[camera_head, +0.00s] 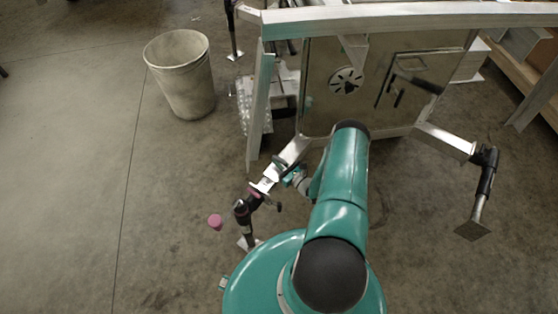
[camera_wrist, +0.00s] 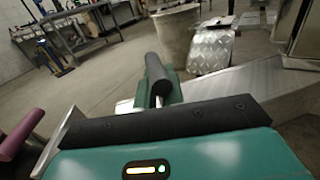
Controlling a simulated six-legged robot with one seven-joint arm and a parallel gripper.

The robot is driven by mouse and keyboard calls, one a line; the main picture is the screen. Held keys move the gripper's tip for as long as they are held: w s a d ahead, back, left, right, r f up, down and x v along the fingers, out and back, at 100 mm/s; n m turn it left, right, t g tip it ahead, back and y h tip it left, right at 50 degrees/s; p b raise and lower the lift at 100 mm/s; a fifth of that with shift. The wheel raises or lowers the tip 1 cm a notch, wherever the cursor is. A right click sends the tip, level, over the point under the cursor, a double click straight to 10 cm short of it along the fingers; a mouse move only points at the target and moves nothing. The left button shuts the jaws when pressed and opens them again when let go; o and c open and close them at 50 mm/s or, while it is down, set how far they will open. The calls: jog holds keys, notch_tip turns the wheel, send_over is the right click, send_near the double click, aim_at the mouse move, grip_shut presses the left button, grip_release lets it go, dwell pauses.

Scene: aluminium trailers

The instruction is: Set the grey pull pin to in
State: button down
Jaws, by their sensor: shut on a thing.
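My gripper (camera_head: 288,175) is at the aluminium arm (camera_head: 268,183) that carries the left jack (camera_head: 245,212) of the trailer. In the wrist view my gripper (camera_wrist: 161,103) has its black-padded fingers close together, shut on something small. The grey pull pin is hidden between the fingers and beside the bracket, so I cannot see how far in or out it sits. The jack has a pink handle knob (camera_head: 215,222); a purple handle part (camera_wrist: 20,135) shows at the left of the wrist view.
The trailer body (camera_head: 325,100) stands ahead with its frame rail above. A second jack (camera_head: 485,180) stands on the right. A grey bin (camera_head: 185,75) stands at the back left. A workbench (camera_wrist: 75,35) is farther off. Floor on the left is clear.

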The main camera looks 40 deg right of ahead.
jog(key=shift+s+f, duration=0.1)
jog(key=shift+f, duration=0.45)
jog(key=c, duration=1.6)
grip_release()
jog(key=shift+f, duration=0.1)
jog(key=shift+o, duration=0.2)
jog(key=s+d, duration=0.2)
jog(key=s, duration=1.1)
jog(key=shift+s, duration=0.3)
